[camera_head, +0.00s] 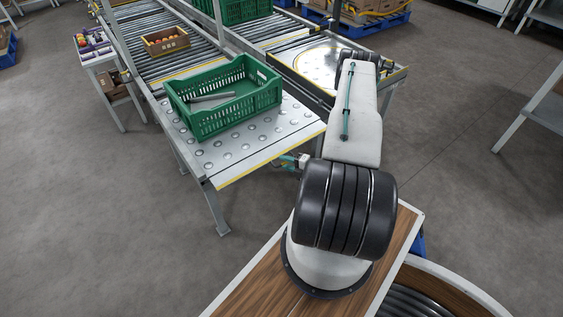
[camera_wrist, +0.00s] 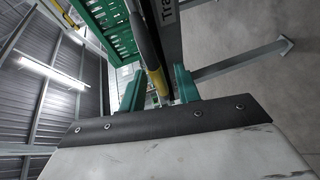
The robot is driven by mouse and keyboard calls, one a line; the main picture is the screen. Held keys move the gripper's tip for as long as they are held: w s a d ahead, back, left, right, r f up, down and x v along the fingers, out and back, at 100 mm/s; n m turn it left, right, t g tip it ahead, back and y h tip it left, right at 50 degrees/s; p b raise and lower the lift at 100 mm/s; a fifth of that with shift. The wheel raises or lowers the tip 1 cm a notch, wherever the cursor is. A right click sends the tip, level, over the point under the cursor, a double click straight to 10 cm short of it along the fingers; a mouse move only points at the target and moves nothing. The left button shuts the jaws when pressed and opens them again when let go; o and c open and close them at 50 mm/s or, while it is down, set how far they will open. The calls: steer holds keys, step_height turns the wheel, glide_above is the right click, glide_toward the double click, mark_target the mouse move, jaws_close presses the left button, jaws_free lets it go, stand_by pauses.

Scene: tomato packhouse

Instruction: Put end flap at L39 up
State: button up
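A ball-studded metal table end (camera_head: 235,145) with a yellow front edge (camera_head: 245,172) stands left of my arm in the head view. No L39 label is readable, and I cannot tell a separate flap from this edge. In the wrist view a yellow bar (camera_wrist: 157,82) runs between the two green fingers of my gripper (camera_wrist: 158,85). The fingers are apart, with the bar between them and some space visible beside it. In the head view my gripper (camera_head: 290,161) is at the table's front right corner, largely hidden by my arm.
A green crate (camera_head: 205,123) with a grey item in it sits on the table end. A wooden box of tomatoes (camera_head: 166,42) stands farther back on the rollers. A second conveyor with a round plate (camera_head: 318,62) lies behind my arm. The floor at front left is clear.

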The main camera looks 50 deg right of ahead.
steer(key=shift+x, duration=1.15)
steer(key=shift+c, duration=0.2)
jaws_close()
steer(key=shift+s, duration=0.1)
